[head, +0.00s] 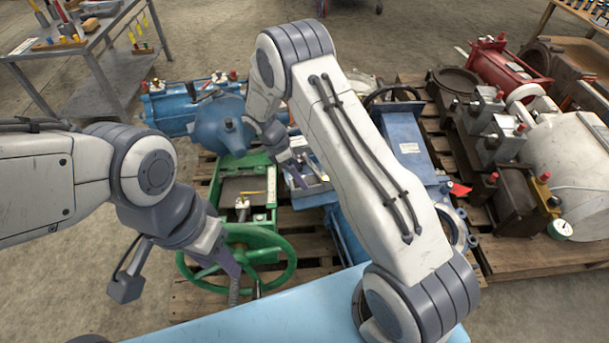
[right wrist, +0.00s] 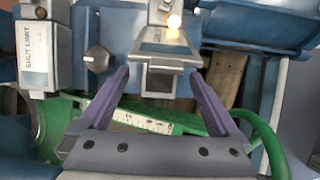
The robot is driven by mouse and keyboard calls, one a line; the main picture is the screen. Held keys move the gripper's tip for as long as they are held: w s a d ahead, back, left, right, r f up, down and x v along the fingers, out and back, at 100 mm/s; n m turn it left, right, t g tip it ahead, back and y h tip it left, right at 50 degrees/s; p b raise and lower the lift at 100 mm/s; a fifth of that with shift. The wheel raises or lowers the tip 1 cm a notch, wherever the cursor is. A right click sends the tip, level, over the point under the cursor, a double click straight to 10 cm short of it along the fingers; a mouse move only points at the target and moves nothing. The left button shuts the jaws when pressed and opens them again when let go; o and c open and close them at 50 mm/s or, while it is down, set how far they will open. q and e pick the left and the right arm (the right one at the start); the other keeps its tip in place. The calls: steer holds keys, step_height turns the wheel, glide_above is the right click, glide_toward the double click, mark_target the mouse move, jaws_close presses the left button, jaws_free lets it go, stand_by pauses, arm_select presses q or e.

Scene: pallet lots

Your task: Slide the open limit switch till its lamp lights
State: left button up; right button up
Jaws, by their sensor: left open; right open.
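In the right wrist view, a grey switch block (right wrist: 168,50) with a glowing yellow-white lamp (right wrist: 173,21) on top sits between and just beyond the fingertips of my right gripper (right wrist: 160,74). I take it to be the open limit switch; its label is unreadable. The fingers are apart, one to each side; contact is not clear. A second block marked SHUT LIMIT (right wrist: 34,52) stands to its left. In the head view my right gripper (head: 296,174) is low over the blue and green valve gear. My left gripper (head: 234,268) is open at the green handwheel (head: 287,262).
A dark knob (right wrist: 97,60) sits between the two blocks, and a white scale (right wrist: 145,121) lies below. Blue valve bodies (head: 176,106) stand behind the green frame. Another pallet (head: 530,258) with machinery is at the right. A tool bench (head: 97,42) stands at the back left.

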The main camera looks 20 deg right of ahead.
steer(key=p+v, duration=0.1)
steer(key=v, duration=0.3)
steer(key=shift+a+r, duration=0.1)
steer(key=shift+r, duration=0.2)
steer(key=shift+w+a+r+p, duration=0.1)
steer(key=shift+a+r+p, duration=0.1)
steer(key=shift+r+p, duration=0.1)
